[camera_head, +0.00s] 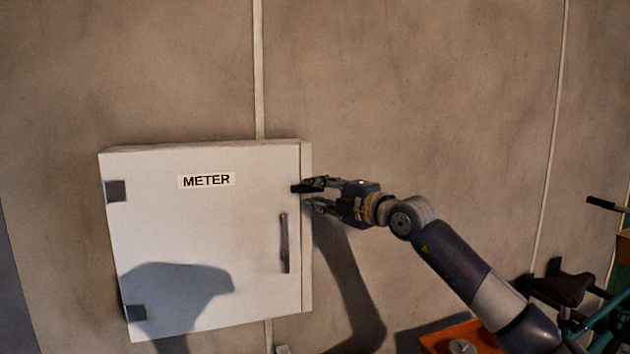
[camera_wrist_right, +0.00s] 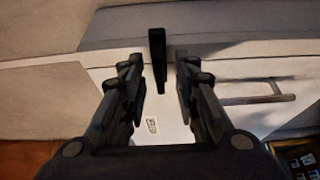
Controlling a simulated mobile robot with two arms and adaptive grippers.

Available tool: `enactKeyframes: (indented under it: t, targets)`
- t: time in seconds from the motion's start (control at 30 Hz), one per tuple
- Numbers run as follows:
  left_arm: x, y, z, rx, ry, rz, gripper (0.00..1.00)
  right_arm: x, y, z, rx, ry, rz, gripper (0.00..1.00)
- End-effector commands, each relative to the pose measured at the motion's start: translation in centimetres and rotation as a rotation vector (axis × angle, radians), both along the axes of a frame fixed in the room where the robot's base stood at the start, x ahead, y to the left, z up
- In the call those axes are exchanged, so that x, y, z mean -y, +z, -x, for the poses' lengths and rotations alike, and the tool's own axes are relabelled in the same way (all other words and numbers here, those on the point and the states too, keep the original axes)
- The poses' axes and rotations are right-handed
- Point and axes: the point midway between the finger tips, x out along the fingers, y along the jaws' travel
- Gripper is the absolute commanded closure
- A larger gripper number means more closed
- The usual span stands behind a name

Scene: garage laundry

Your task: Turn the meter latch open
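The white meter box (camera_head: 205,255) hangs on the wall with its door shut and a METER label (camera_head: 206,181). The small black latch (camera_head: 297,189) sits at the upper right edge of the door. In the right wrist view the latch (camera_wrist_right: 157,50) is a dark upright bar, seen ahead in the gap between my fingers. My right gripper (camera_head: 311,194) comes in from the right, its fingertips close to the latch. It is open (camera_wrist_right: 158,72), with a finger on each side of the gap; contact with the latch cannot be told. My left gripper is not in view.
A vertical handle (camera_head: 284,243) stands out from the door below the latch. A conduit (camera_head: 259,70) runs up the wall behind the box. At lower right are an orange surface (camera_head: 460,338) and a bicycle (camera_head: 568,288).

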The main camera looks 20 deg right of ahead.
Motion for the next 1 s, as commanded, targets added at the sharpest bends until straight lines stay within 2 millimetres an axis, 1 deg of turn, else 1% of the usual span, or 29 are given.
enactKeyframes:
  t: [0.03,0.13,0.43,0.47,0.5,0.57,0.6,0.87,1.0]
  targets:
    - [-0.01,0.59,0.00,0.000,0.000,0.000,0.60,-0.22,0.32,-0.45,0.000,0.000,-0.001,0.72]
    - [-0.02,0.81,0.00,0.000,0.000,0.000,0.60,-0.47,0.15,-0.98,0.000,0.000,0.001,0.72]
    - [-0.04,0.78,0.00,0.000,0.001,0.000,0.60,-0.57,-0.04,-1.20,0.002,0.000,0.001,0.72]
    - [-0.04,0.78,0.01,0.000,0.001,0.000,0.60,-0.56,-0.04,-1.19,0.001,0.000,0.000,0.74]
    - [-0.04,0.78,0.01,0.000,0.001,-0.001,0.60,-0.56,-0.04,-1.19,0.001,0.000,0.000,0.83]
    - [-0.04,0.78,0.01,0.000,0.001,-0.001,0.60,-0.55,-0.04,-1.19,0.001,0.000,0.000,0.97]
    - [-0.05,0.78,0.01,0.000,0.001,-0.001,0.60,-0.56,-0.04,-1.18,0.001,0.000,0.000,1.00]
    - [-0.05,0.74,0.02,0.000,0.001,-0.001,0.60,-0.56,-0.08,-1.18,0.001,0.000,0.006,1.00]
    - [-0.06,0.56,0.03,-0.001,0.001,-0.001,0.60,-0.56,-0.09,-1.18,0.002,0.000,0.036,1.00]
